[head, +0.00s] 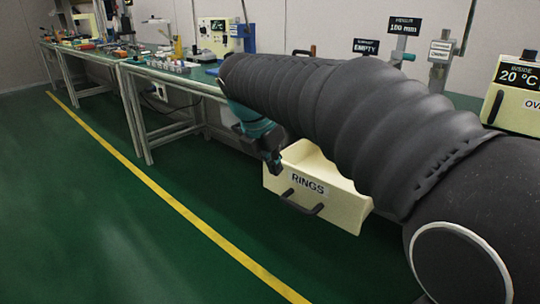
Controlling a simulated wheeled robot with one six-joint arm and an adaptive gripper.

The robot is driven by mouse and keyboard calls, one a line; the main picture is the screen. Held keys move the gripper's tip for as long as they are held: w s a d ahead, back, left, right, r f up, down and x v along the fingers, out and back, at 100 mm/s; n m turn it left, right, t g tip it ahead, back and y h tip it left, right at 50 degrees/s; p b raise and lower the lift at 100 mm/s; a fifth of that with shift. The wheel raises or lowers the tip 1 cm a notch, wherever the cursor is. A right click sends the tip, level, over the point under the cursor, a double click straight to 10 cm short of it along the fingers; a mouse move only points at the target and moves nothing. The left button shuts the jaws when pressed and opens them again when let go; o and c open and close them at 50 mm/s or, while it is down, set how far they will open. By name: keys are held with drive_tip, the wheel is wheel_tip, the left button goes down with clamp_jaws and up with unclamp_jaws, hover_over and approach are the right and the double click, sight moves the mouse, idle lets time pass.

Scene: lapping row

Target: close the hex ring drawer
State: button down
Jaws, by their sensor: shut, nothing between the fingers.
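A cream drawer (338,212) labelled "RINGS" stands pulled out from under the bench, with a dark handle (302,194) on its front. Its far right side is hidden behind my arm. My gripper (276,170) is a teal and dark tool pointing down, near the drawer's upper left front corner. It is shut and empty. Whether it touches the drawer front I cannot tell from this view.
A row of green-topped benches (168,76) runs to the back left, carrying small instruments and parts. A cream oven box (516,97) reading 20 °C is at the right. A yellow line (165,190) crosses the open green floor (70,220) at the left.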

sight(293, 179)
drive_tip(key=w+d+f, duration=0.2)
drive_tip(key=w, duration=0.1)
drive_tip(key=shift+d+f+b, duration=0.15)
drive_tip(key=shift+f+b, duration=0.15)
drive_tip(key=shift+f, duration=0.05)
drive_tip(key=shift+w+d, duration=0.4)
drive_tip(key=shift+w, duration=0.1)
drive_tip(key=shift+r, duration=0.1)
